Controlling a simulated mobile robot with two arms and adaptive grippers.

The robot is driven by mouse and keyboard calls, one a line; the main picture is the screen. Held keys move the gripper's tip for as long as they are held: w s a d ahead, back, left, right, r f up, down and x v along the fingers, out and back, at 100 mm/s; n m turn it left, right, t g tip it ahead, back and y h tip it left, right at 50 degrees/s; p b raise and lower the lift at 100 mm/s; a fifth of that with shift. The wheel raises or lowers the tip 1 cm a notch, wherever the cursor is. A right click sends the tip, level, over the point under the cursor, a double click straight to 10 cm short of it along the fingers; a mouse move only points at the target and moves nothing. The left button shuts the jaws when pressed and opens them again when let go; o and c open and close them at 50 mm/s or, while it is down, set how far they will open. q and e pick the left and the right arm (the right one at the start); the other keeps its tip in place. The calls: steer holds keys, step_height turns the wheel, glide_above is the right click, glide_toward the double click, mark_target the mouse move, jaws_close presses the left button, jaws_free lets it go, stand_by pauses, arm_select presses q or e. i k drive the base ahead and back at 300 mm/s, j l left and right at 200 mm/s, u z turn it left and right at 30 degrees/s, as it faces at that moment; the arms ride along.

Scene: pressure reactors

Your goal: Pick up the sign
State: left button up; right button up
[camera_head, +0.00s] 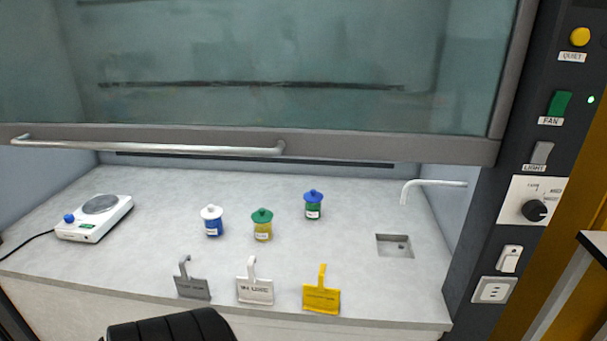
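Three small signs with hooked tops stand in a row near the front edge of the fume hood worktop. The grey sign (193,288) is on the left, the white sign (256,290) is in the middle, and the yellow sign (321,299) is on the right. Each bears small lettering; the grey and yellow ones are too small to read. All three stand apart from each other. Neither of my grippers is in view.
Behind the signs stand a blue jar with white lid (213,222), a yellow jar with green lid (262,226) and a green jar with blue lid (313,206). A hotplate (96,218) is left. The raised glass sash (250,70) hangs above. A black ribbed object (170,328) is in front.

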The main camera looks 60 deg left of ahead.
mark_target(252, 290)
steer(key=u, duration=2.2)
